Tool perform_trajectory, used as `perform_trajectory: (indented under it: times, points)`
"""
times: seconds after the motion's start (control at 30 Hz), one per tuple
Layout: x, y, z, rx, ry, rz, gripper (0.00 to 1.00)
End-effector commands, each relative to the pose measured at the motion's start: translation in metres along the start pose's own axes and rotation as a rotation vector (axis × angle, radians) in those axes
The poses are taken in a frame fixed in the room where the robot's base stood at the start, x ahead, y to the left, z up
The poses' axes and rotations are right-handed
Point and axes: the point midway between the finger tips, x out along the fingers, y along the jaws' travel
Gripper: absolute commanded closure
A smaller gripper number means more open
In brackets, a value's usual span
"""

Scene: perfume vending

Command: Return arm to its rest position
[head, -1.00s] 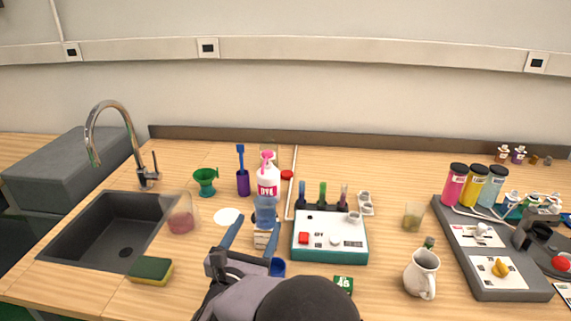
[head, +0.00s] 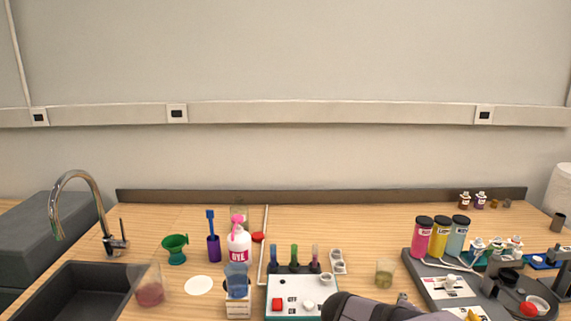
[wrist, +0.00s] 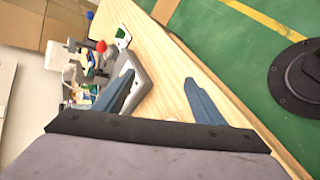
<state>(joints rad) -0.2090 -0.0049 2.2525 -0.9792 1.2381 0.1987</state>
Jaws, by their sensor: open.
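My gripper (wrist: 160,100) shows in the wrist view with its two blue fingers spread apart and nothing between them. Bare wooden table lies under the fingers, and the table's edge runs just past them. In the head view only a grey and black part of my arm shows at the bottom right of centre; the fingers are out of that frame. A clear cup with blue liquid (head: 237,283) stands on a small white and wooden stand (head: 238,305), apart from my arm.
A white and teal device (head: 293,298) stands near my arm. A grey dispenser station (head: 432,285) with pink, yellow and blue bottles is at the right. A sink (head: 75,292) is at the left. Green floor (wrist: 225,45) shows beyond the table edge.

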Motion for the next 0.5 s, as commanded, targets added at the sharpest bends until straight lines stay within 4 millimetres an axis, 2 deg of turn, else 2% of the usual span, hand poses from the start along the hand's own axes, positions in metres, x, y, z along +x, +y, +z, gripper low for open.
perform_trajectory:
  times: [0.03,0.2,0.3,0.4,0.5]
  points:
    - [0.011,-0.033,0.003,0.015,0.004,-0.103,0.36]
    - [0.018,-0.128,0.006,0.123,0.044,-0.446,0.36]
    - [0.011,-0.169,0.002,0.215,0.071,-0.608,0.36]
    - [0.003,-0.198,-0.005,0.314,0.094,-0.738,0.36]
    - [-0.005,-0.220,-0.014,0.418,0.117,-0.843,0.36]
